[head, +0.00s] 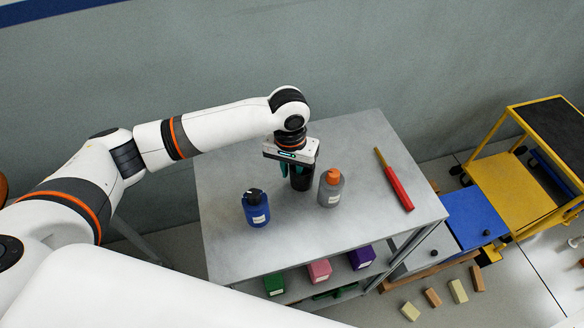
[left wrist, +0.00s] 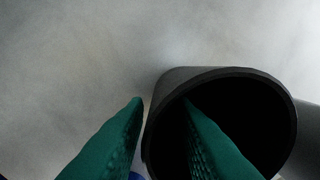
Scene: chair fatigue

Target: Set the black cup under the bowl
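The black cup (head: 301,182) stands on the grey table (head: 235,200), partly hidden below my left gripper (head: 293,170). In the left wrist view the cup (left wrist: 222,76) shows its round, dark mouth. The green fingers of my left gripper (left wrist: 163,102) are spread apart across the cup's near rim. One finger is outside the wall and the other is over or inside the mouth. A gap shows between the fingers and the wall. No bowl can be made out in either view. My right gripper is not in view.
A blue bottle (head: 256,208) and a grey bottle with an orange cap (head: 331,188) stand close to the cup. A red-handled tool (head: 396,184) lies at the table's right. Coloured boxes sit on the lower shelf. A yellow cart (head: 512,190) stands to the right.

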